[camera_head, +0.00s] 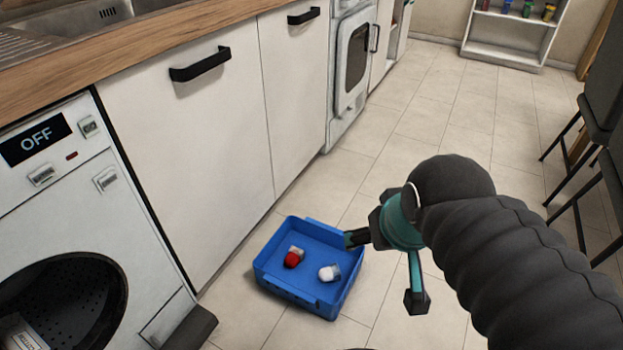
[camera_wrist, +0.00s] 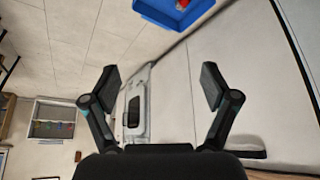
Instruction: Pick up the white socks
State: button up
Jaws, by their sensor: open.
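A small white rolled bundle (camera_head: 329,273), which looks like the white socks, lies in a blue crate (camera_head: 292,291) on the floor. A red and white bundle (camera_head: 293,257) lies beside it to the left, apart from it. My gripper (camera_head: 382,270) is open and empty, above and to the right of the crate, with one finger near the crate's right rim. In the wrist view, my gripper's two fingers (camera_wrist: 159,90) are spread wide with nothing between them. The crate (camera_wrist: 172,17) and part of a red item show at the top there; the white bundle is not in that view.
A front-loading washing machine (camera_head: 61,220) with an open round drum stands at the left. White cabinets (camera_head: 190,150) run behind the crate. Dark chairs (camera_head: 602,110) stand at the right, and a white shelf (camera_head: 508,35) at the back. Tiled floor around the crate is clear.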

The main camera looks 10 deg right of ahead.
aim_at(332, 273)
jog(key=u, duration=2.15)
jog(key=k, duration=0.85)
jog(key=z, duration=1.6)
jog(key=i, duration=0.5)
jog(key=u, duration=0.05)
